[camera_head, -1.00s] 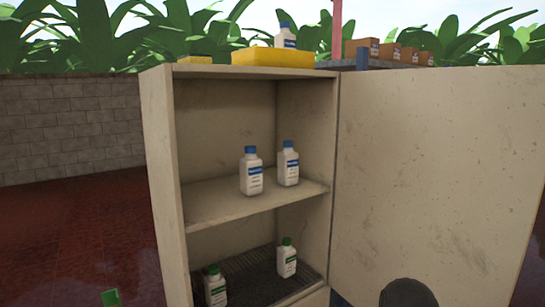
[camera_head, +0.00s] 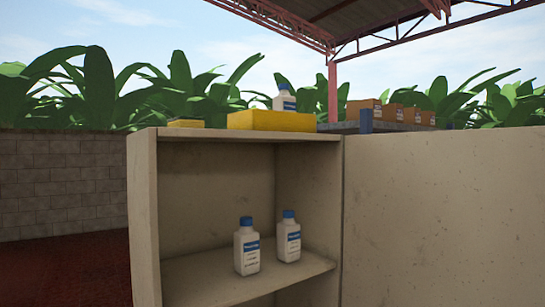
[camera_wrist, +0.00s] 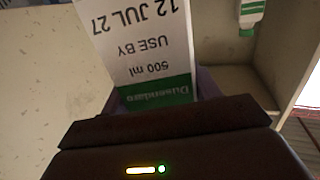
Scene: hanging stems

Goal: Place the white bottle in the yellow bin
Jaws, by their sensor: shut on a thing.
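A white bottle (camera_wrist: 140,40) with a green label band fills the middle of the wrist view, its print upside down. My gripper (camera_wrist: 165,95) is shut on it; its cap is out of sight. The yellow bin (camera_head: 272,121) sits on top of the cabinet in the head view, with a blue-capped white bottle (camera_head: 284,101) standing in or behind it. Two more blue-capped white bottles, a left one (camera_head: 246,251) and a right one (camera_head: 288,241), stand on the cabinet shelf. My gripper is not in the head view.
The cabinet (camera_head: 143,210) is open, its door (camera_head: 440,220) spread to the right. A smaller yellow container (camera_head: 186,123) sits left of the bin. Brown boxes (camera_head: 364,112) stand on a rack behind. Another green-labelled bottle (camera_wrist: 251,12) shows at the wrist view's top right.

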